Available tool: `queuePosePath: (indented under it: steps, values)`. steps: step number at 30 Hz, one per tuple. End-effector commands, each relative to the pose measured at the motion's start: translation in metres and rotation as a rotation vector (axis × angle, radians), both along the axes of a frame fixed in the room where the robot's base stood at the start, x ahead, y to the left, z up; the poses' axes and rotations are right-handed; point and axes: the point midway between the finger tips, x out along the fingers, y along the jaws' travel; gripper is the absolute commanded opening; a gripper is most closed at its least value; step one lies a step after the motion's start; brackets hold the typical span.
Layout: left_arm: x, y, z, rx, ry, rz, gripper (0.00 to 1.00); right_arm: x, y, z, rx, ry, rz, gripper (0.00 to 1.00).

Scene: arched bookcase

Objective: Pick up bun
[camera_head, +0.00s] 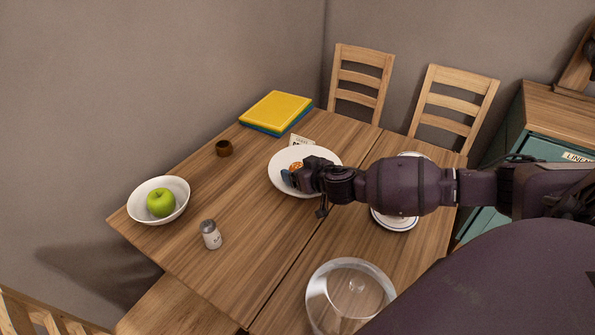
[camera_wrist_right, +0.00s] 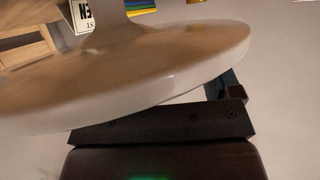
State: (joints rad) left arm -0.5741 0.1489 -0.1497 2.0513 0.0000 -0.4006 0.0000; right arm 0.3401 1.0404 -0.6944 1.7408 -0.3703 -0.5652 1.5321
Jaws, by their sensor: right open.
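The bun (camera_head: 295,166) shows as a small orange-brown patch at the left of the wide white dish (camera_head: 320,153) in the head view. Most of it is hidden by my right gripper (camera_head: 289,179). This gripper is open and sits low over the dish, right against the visible bit of bun. Whether its fingers touch the bun, I cannot tell. In the right wrist view, the pale dish (camera_wrist_right: 180,85) fills much of the picture, close to the dark gripper parts (camera_wrist_right: 228,105). No bun can be made out there. My left gripper is not in view.
A small card (camera_head: 301,140) stands behind the dish, near stacked yellow and blue books (camera_head: 277,110). Free tabletop lies left of the dish.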

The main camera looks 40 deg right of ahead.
Motion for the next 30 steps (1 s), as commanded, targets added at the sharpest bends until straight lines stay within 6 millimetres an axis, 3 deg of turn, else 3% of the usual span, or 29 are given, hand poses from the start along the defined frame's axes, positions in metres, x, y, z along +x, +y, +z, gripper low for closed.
queuePosePath:
  steps: [8, 18, 30]
  values:
    - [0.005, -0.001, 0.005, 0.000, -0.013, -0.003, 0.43, 0.001, 0.000, 0.000, 0.000, -0.001, 0.000, 0.82]
    - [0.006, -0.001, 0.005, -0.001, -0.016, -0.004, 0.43, 0.001, 0.000, 0.000, 0.001, 0.000, 0.000, 0.34]
    - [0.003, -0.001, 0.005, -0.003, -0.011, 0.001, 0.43, 0.001, 0.000, 0.010, 0.001, -0.003, 0.000, 0.33]
